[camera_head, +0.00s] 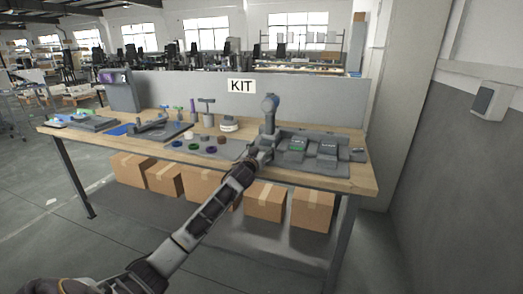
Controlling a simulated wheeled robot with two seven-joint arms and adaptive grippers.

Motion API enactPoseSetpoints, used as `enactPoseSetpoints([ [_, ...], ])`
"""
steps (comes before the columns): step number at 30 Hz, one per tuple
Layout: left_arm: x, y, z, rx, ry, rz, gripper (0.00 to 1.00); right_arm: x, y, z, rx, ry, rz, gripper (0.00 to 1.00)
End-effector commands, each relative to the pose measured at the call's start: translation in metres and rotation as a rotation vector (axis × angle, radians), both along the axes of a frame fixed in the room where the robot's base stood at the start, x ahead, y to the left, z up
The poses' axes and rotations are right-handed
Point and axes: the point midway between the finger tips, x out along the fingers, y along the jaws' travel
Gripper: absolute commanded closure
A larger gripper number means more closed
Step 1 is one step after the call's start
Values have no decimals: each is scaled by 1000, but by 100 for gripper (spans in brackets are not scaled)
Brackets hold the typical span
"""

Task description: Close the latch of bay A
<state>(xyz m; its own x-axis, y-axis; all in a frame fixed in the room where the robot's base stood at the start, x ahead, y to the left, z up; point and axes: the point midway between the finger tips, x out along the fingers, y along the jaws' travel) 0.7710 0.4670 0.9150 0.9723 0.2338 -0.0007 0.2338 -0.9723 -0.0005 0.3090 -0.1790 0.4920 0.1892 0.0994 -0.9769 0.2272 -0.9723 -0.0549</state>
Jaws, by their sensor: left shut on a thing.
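A grey fixture (308,167) lies on the right part of the wooden workbench. It carries two dark grey units side by side: the left one (297,144) has a green strip, the right one (327,148) shows none. The lettering on them is too small to read, so I cannot tell which is bay A. My left gripper (262,152) is at the fixture's left end, beside the green-striped unit. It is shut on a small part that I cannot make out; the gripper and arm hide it. The latch is not clearly visible. My right gripper is not in view.
A grey upright piece with a round head (269,104) rises just behind my gripper. Small rings and pegs (193,148) lie mid-bench, with a dark tray (160,131) further left. A grey panel marked KIT (241,86) backs the bench. Cardboard boxes (265,200) stand below.

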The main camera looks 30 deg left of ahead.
Motion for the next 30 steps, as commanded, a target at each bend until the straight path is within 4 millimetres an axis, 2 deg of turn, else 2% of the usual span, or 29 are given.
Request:
enactPoseSetpoints([
  [10,2,2,1,0,-2,2,72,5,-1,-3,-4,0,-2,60],
  [11,2,2,1,0,-2,2,26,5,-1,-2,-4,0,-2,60],
  [15,2,2,0,0,-1,1,8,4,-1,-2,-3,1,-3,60],
  [30,0,0,-1,-1,1,0,7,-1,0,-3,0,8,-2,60],
])
